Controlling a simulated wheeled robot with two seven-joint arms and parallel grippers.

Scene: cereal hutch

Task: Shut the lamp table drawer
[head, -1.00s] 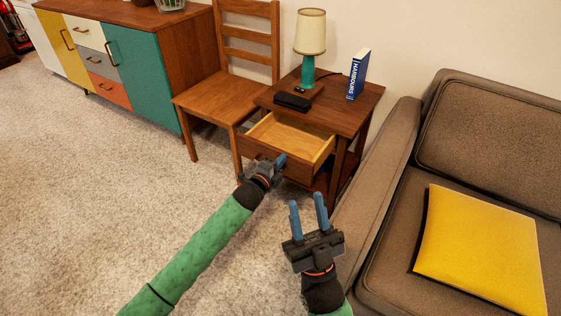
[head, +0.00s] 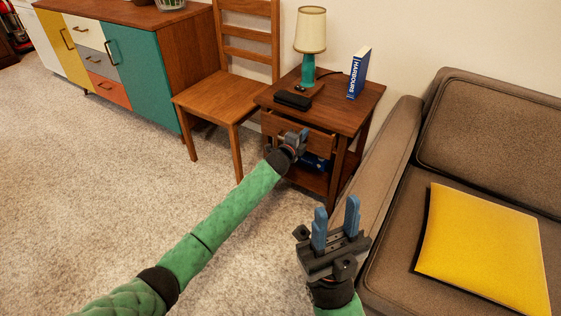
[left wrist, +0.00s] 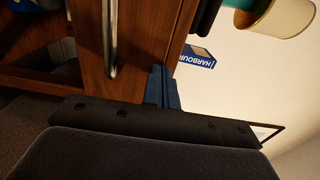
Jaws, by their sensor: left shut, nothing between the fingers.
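The lamp table (head: 345,112) stands between the chair and the sofa. Its brown wooden drawer front (head: 320,143) sits under the tabletop edge, and no drawer interior shows. I cannot tell whether it is fully flush. My left gripper (head: 303,138) is shut and empty, with its fingertips at the drawer front. In the left wrist view the shut blue fingers (left wrist: 163,86) are close against the wood, beside the metal handle (left wrist: 111,40); exact contact is unclear. My right gripper (head: 336,208) is open and empty, lower in the head view, in front of the table and beside the sofa.
A teal lamp (head: 308,70), a dark case (head: 292,100) and a blue book (head: 358,74) are on the tabletop. A wooden chair (head: 215,95) stands left, a brown sofa (head: 390,150) right. Open carpet (head: 120,170) lies in front.

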